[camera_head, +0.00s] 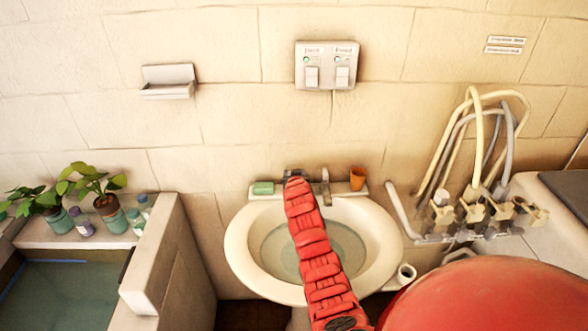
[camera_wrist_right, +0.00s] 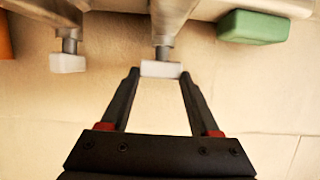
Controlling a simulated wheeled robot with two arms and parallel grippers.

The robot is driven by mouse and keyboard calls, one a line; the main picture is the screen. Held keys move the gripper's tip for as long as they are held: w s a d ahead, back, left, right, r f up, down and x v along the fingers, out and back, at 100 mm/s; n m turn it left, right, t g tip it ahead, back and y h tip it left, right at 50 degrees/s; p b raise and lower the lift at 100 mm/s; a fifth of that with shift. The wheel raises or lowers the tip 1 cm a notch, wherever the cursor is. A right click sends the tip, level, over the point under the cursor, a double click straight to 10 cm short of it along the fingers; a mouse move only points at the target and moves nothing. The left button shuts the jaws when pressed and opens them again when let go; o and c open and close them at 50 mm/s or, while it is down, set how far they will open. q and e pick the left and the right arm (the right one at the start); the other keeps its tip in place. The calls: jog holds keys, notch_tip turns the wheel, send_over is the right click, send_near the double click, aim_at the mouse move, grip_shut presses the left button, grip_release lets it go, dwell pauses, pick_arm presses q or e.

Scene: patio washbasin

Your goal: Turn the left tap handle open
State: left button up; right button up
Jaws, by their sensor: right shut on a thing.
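A white washbasin (camera_head: 238,250) stands against the wall with two taps at its back. The right tap (camera_head: 325,188) shows in the head view; the left one is mostly hidden behind my red right arm. My right gripper (camera_head: 294,174) is at the left tap. In the wrist view, where the scene is upside down, the white left tap handle (camera_wrist_right: 161,69) sits between the fingertips of my right gripper (camera_wrist_right: 159,76), which is shut on it. The right tap handle (camera_wrist_right: 68,63) is apart from the fingers. My left gripper is not in view.
A switch panel (camera_head: 327,66) is on the wall above. Hoses and valves (camera_head: 474,205) stand at the right, potted plants (camera_head: 103,200) at the left.

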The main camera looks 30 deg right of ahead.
dwell(0.3)
jog(key=o, duration=1.4)
jog(key=shift+c, duration=0.2)
jog(key=shift+s+a+r+b, duration=0.1)
jog(key=shift+s+a+b, duration=0.25)
jog(key=shift+s, duration=0.2)
jog(key=b+v, duration=0.4)
jog(key=v, duration=1.2)
jog(key=shift+r+b, duration=0.15)
jog(key=shift+b, duration=0.25)
jog(key=shift+d, duration=0.1)
